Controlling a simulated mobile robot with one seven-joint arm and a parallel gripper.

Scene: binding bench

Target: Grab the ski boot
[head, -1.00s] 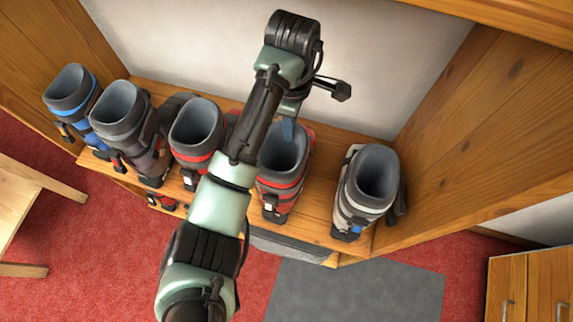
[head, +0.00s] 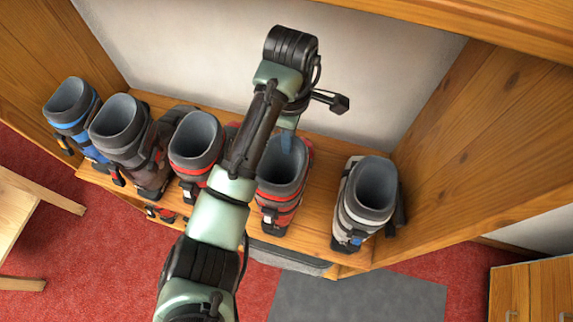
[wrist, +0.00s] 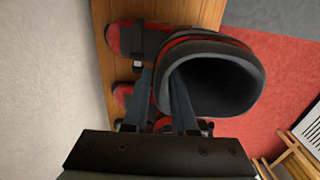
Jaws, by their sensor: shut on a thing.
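A grey ski boot with red bands (head: 281,195) stands upright on the wooden shelf, second from the right in the row. In the wrist view its dark open cuff (wrist: 218,85) fills the middle. My gripper (head: 288,143) reaches down to the wall-side rim of this boot. In the wrist view the gripper's two fingers (wrist: 167,92) straddle the cuff wall, one inside the opening and one outside. The gripper is shut on that wall. The fingertips are hidden by the cuff. I see no gap between boot and shelf.
To the left stand another red-banded boot (head: 197,145), a brown-grey boot (head: 120,128) and a blue-banded boot (head: 72,105). A white-grey boot (head: 368,195) stands to the right. Wooden side panels (head: 480,130) and the white back wall (head: 190,45) enclose the shelf.

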